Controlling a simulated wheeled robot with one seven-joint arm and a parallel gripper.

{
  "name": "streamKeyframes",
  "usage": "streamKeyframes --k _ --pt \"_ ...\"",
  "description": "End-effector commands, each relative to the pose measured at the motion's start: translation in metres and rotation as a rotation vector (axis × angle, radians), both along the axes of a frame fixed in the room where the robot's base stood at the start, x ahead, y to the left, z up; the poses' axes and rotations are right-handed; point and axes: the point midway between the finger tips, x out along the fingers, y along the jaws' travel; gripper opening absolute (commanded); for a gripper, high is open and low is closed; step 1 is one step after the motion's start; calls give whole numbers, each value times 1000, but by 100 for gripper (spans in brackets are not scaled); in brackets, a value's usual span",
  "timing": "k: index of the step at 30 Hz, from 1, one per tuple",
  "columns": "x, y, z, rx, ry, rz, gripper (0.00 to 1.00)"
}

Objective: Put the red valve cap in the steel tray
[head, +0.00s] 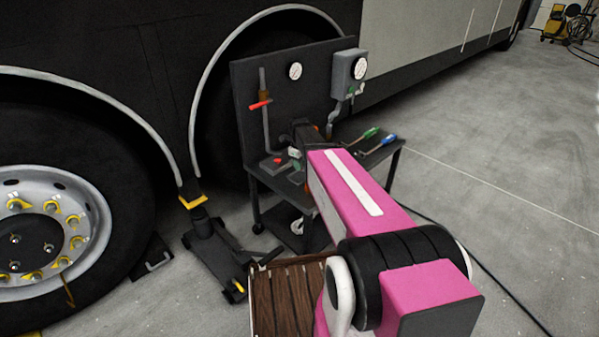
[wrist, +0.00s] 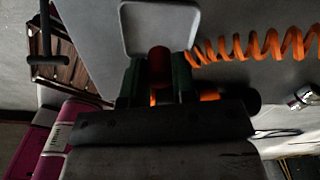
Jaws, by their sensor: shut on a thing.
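My gripper (wrist: 157,82) is shut on the red valve cap (wrist: 158,60), a dark red cylinder between its two green fingers in the wrist view. The steel tray (wrist: 130,10), pale grey with rounded corners, lies just past the fingertips. The cap overlaps the tray's near edge in that view, and I cannot tell its height above it. In the head view my pink arm reaches over the dark work cart (head: 384,155) and hides most of the gripper and the tray.
An orange coiled hose (wrist: 255,47) runs right of the tray. Green- and blue-handled tools (head: 371,133) lie on the cart's right side. A gauge panel (head: 310,85) stands behind. A floor jack (head: 217,250) and a wooden crate (head: 285,300) are on the floor. Open floor lies right.

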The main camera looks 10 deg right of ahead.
Motion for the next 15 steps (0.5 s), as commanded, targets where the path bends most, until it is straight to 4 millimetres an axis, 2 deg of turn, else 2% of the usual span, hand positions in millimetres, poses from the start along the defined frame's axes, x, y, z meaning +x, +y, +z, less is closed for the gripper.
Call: streamKeyframes --k 9,15 --pt "0 0 -36 0 1 1 12" --pt "0 0 -39 0 0 1 12"
